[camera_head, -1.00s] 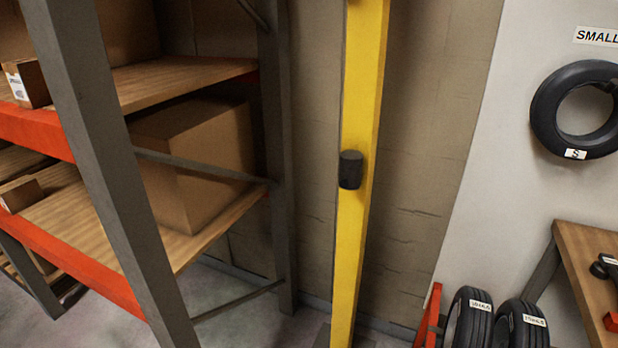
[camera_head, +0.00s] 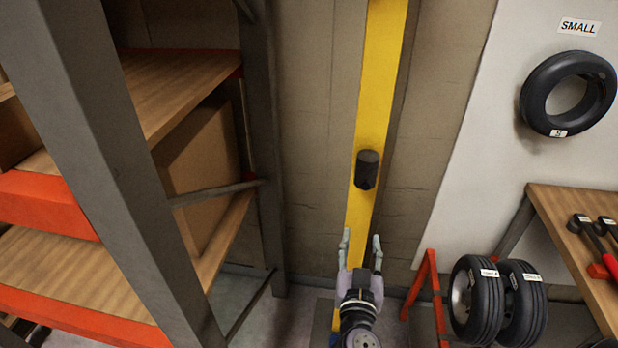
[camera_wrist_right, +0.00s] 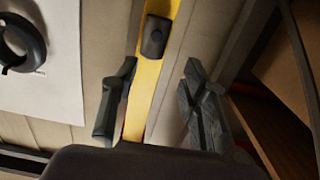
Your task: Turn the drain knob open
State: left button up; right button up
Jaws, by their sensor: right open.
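The knob is a dark, stubby cylinder (camera_head: 367,169) on the front of a yellow vertical post (camera_head: 378,90) against the wall. It also shows at the top of the right wrist view (camera_wrist_right: 155,36), beyond the fingers. My right gripper (camera_head: 361,244) is below the knob in the head view, its fingers pointing up. It is open and empty, and apart from the knob. In the right wrist view the two spread fingers (camera_wrist_right: 158,88) stand on either side of the yellow post. My left gripper is not in view.
A shelf rack with a grey upright (camera_head: 100,150) and orange beams stands at left. At right are a white board (camera_head: 490,130) with a hung tire (camera_head: 534,100), a red stand with tires (camera_head: 478,305), and a wooden table (camera_head: 560,210) with tools.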

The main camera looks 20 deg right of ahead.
jog(key=r, duration=0.1)
jog(key=p, duration=0.3)
send_near(366, 187)
jog(key=p+x, duration=0.3)
jog(key=x, duration=0.6)
jog(key=shift+w+p, duration=0.1)
jog(key=shift+p, duration=0.3)
jog(key=shift+c, duration=0.6)
grip_shut()
